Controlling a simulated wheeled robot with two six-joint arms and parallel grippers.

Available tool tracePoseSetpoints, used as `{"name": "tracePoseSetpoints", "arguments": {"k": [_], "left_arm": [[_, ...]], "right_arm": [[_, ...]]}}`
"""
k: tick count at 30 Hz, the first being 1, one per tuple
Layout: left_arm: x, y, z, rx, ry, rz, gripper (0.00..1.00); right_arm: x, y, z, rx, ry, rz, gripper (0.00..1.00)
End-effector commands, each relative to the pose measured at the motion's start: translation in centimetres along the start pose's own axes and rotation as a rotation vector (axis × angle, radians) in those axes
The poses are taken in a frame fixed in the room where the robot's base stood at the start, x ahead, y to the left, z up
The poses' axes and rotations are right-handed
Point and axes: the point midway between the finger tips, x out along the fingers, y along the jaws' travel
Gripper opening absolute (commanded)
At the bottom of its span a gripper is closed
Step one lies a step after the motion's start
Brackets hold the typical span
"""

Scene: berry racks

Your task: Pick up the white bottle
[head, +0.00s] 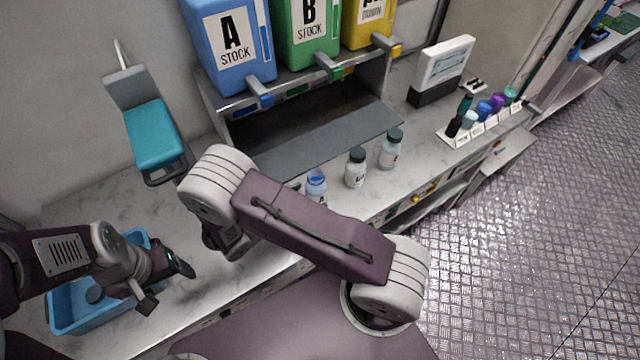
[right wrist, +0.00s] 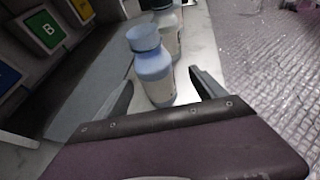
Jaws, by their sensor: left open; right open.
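A whitish bottle with a dark cap (head: 355,168) stands upright on the counter in the middle of a row. A pale blue open-topped or blue-capped bottle (head: 317,186) stands to its left, and a pale grey-blue bottle with a dark cap (head: 391,150) to its right. In the right wrist view the blue bottle (right wrist: 154,72) stands nearest, between the open fingers of my right gripper (right wrist: 164,88); contact cannot be told. The whitish bottle (right wrist: 170,35) is partly hidden behind it. My arm hides the right fingertips in the head view. My left gripper (head: 167,285) is open and empty.
A blue bin (head: 68,318) with a dark round item is under my left gripper. Blue (head: 230,45), green and yellow stock bins sit above a grey ramp (head: 310,140). A small display (head: 445,62) and a row of several coloured vials (head: 482,110) stand right.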

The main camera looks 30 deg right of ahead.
Motion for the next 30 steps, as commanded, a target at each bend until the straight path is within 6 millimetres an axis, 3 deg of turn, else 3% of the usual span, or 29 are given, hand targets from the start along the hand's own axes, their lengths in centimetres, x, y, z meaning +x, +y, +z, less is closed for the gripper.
{"name": "tracePoseSetpoints", "arguments": {"k": [4, 10, 16, 24, 30], "left_arm": [[-0.3, 0.0, 0.0, 0.0, 0.0, 0.0, 0.76], [-1.1, 0.0, -0.1, 0.0, 0.0, 0.0, 0.76], [-1.4, 0.0, -0.1, 0.0, 0.0, 0.0, 0.76], [-2.7, 0.0, -0.3, 0.0, 0.0, 0.0, 0.76], [-2.6, 0.0, -0.3, 0.0, 0.0, 0.0, 0.76]], "right_arm": [[0.5, 0.0, 0.1, -0.002, -0.002, -0.002, 0.8], [3.5, 0.0, 0.1, -0.001, 0.0, -0.003, 0.8], [4.5, 0.2, 0.1, -0.001, 0.0, -0.003, 0.8], [8.8, 0.7, -0.1, -0.001, 0.0, -0.004, 0.8], [9.1, 0.8, -0.2, 0.0, 0.001, 0.0, 0.8]]}}
